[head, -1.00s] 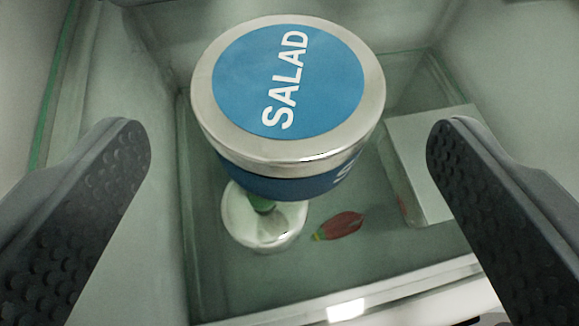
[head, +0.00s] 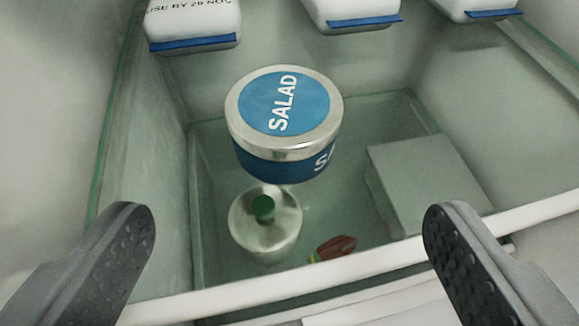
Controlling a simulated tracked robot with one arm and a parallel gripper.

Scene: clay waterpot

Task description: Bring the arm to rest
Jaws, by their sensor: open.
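My gripper (head: 284,225) is open and empty, with its two dark textured fingers wide apart at the lower left and lower right of the head view. Ahead of it, past the white front edge (head: 370,265), a round tin (head: 285,100) with a blue SALAD label stands inside a glass-walled compartment. The fingers do not touch the tin.
A smaller metal container with a green knob (head: 265,235) and a red item (head: 335,247) are nearer the front edge. A pale box (head: 425,185) is at the right. White packs with blue edges (head: 195,22) line the top. The space between my fingers is free.

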